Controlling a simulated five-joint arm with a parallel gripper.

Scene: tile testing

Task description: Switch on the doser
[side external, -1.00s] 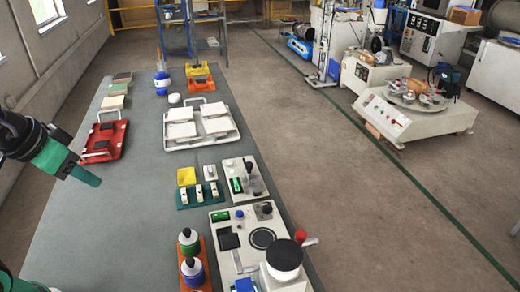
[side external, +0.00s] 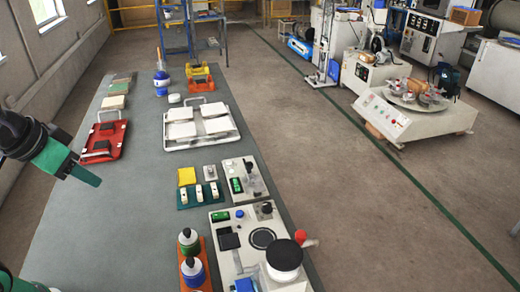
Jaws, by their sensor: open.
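My gripper (side external: 84,174), green at its end, hangs in the air at the left, over the grey bench and well away from the machines. It is open, and nothing shows in it. Two pale units stand along the right side of the bench. The smaller unit (side external: 230,165) has a green switch (side external: 236,185) and dark knobs. The larger unit (side external: 225,268) in front has a green display, a blue button (side external: 239,214), a dark round plate and a black-topped drum. I cannot tell which part is the doser, or its switch state.
Two bottles stand on an orange tray (side external: 207,246) beside the larger unit. A teal rack (side external: 183,205) holds pale pieces. A white tray (side external: 228,144) and a red tray (side external: 120,147) lie farther back. The bench's middle-left (side external: 115,220) is clear.

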